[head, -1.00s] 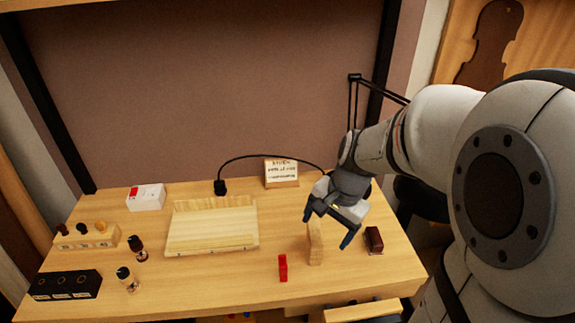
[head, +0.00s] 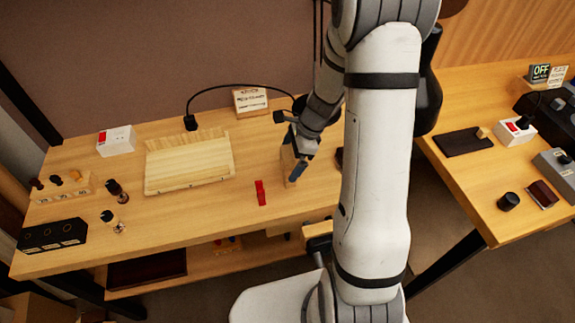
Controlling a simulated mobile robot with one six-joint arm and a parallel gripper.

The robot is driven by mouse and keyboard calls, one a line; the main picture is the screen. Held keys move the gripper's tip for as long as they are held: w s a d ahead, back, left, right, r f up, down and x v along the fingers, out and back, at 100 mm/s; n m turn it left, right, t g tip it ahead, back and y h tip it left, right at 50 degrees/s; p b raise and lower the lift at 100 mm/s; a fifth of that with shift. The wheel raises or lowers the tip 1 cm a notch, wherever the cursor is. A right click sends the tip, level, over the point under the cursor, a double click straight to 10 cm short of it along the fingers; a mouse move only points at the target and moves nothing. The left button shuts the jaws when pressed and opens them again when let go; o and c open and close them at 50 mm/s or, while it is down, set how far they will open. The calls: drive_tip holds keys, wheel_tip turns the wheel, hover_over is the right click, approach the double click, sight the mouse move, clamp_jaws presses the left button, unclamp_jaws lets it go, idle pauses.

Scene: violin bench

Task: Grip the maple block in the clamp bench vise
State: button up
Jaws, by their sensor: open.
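The maple block (head: 289,167) looks like a pale upright wooden piece on the left bench, right of the small red object. My gripper (head: 297,160) is open and low over the block, with its dark fingers around or just beside its upper part. I cannot tell whether they touch it. My arm hides part of the bench to the right of the block. I cannot clearly make out the clamp bench vise; dark and grey devices (head: 556,164) stand at the right edge on a second bench.
The left bench (head: 185,235) holds a pale wooden tray (head: 188,186), a red piece (head: 260,193), small bottles (head: 117,191) and a black holder (head: 52,234). The right bench (head: 470,185) holds a dark mat (head: 461,142), a white box (head: 516,132) and a black knob (head: 508,201).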

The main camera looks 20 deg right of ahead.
drive_tip(key=shift+x, duration=1)
drive_tip(key=c, duration=1)
drive_tip(key=shift+r, duration=0.1)
